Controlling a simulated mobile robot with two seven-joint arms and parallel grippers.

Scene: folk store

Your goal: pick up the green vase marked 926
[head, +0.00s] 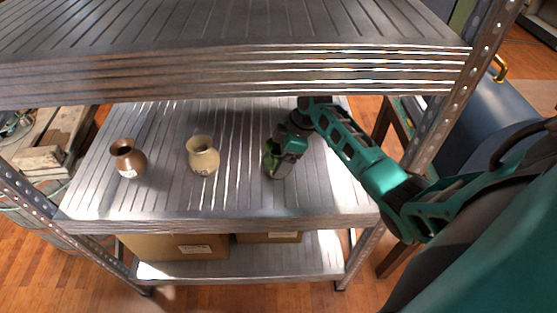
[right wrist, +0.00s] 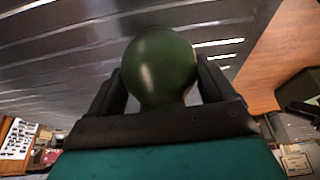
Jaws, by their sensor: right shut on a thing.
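The green vase (head: 271,158) is on the middle metal shelf in the head view, partly hidden behind my right gripper (head: 282,160). In the right wrist view the round dark green vase (right wrist: 160,68) sits between the two black fingers of my right gripper (right wrist: 162,90), which are shut on it. I cannot tell whether the vase touches the shelf or is just above it. The number 926 is not readable. My left gripper is not in view.
A cream vase (head: 203,158) and a brown vase (head: 128,160) stand to the left on the same shelf (head: 235,205). An upper shelf (head: 235,75) hangs above. Cardboard boxes (head: 180,246) sit on the lower shelf. A perforated post (head: 462,85) stands at right.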

